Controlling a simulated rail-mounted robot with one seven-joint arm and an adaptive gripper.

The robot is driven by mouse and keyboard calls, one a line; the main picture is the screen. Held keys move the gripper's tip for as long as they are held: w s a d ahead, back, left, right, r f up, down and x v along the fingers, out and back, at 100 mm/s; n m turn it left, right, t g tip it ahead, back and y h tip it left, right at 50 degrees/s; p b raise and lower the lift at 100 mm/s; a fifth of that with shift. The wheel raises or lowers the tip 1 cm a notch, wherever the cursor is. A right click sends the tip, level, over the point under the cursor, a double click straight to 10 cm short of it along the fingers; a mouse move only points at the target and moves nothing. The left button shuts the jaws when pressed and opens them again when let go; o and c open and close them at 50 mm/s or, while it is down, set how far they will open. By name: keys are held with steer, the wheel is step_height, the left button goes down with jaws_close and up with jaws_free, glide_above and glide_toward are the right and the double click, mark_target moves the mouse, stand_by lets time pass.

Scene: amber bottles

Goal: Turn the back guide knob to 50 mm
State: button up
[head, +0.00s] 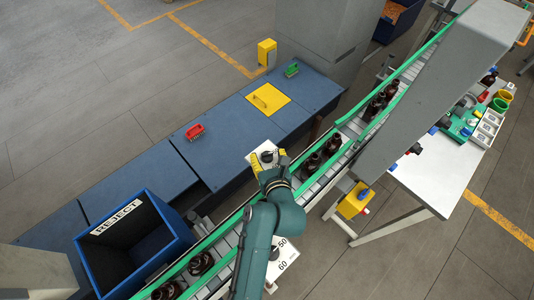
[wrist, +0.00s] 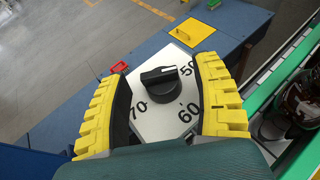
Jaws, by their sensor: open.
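A black guide knob (wrist: 158,78) sits on a white dial plate (wrist: 160,122) marked 50, 60 and 70 in the wrist view. A pale pointer mark on its grip bar faces right, roughly toward the 50. In the head view the dial (head: 262,153) is at the conveyor's blue-table side, partly hidden by my gripper (head: 267,163). My gripper's yellow ribbed fingers (wrist: 163,72) are open, one on each side of the knob, with visible gaps to it. A second dial plate (head: 284,272) with 50 and 60 shows lower down beside my arm.
The green-railed conveyor (head: 348,118) carries several amber bottles (head: 313,160) close to my gripper. A blue REJECT bin (head: 130,245) stands at lower left. The blue table (head: 232,128) holds a red item (head: 195,132), a green item (head: 291,70) and a yellow plate (head: 267,99).

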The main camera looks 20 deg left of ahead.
steer(key=shift+w+a+f, duration=0.25)
steer(key=shift+w+a, duration=0.1)
steer(key=shift+w, duration=0.15)
steer(key=shift+s, duration=0.1)
jaws_close()
steer(key=shift+d+n+g, duration=0.1)
steer(key=shift+n+g, duration=0.2)
steer(key=shift+n+g+y+p, duration=0.6)
steer(key=shift+n+y, duration=0.2)
steer(key=shift+y, duration=0.1)
steer(key=shift+f+n+g+y+b, duration=0.1)
steer(key=shift+n+g+y+b, duration=0.45)
steer(key=shift+n+g+y, duration=1.05)
steer(key=shift+n+g, duration=0.5)
